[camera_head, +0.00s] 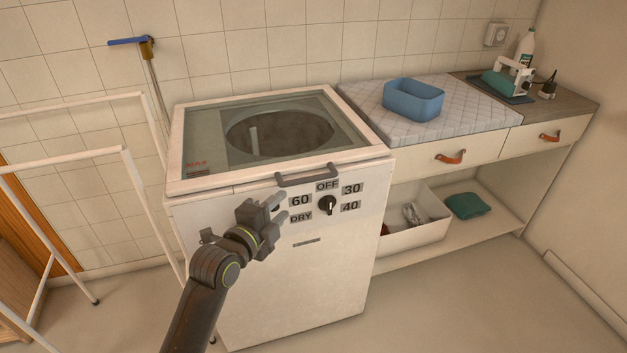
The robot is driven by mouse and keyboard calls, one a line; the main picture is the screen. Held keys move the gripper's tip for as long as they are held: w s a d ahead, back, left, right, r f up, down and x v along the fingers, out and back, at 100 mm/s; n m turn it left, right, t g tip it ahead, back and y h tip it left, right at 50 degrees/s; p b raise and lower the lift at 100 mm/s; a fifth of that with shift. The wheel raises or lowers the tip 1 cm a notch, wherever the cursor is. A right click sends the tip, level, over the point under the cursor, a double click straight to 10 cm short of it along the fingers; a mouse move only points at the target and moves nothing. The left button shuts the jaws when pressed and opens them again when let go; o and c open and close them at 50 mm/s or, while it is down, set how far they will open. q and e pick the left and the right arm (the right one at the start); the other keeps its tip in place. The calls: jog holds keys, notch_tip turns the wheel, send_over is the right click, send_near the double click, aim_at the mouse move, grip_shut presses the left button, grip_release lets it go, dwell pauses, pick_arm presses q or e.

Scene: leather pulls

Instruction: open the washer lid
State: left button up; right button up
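The white top-loading washer (300,265) stands against the tiled wall. Its lid (205,135), a glass pane in a pale frame, lies flat and closed; the round drum shows through it. A dark grey bar handle (308,178) sits at the lid's front edge. My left gripper (285,207) is in front of the washer's front panel, below and left of the handle and apart from it. Its two fingers point right with a gap between them, and nothing is seen between them. It partly covers the panel's left side. My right gripper is not in view.
A round knob (327,205) is on the washer's front panel. To the right is a counter with a quilted pad (465,110), a blue basin (413,99) and drawers with leather pulls (450,158). A white drying rack (130,165) stands at the left. The floor right of the washer is clear.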

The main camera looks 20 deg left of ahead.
aim_at(309, 181)
pick_arm(q)
jog(key=x, duration=1.5)
jog(key=shift+p, duration=0.35)
jog(key=shift+s, duration=0.1)
grip_shut()
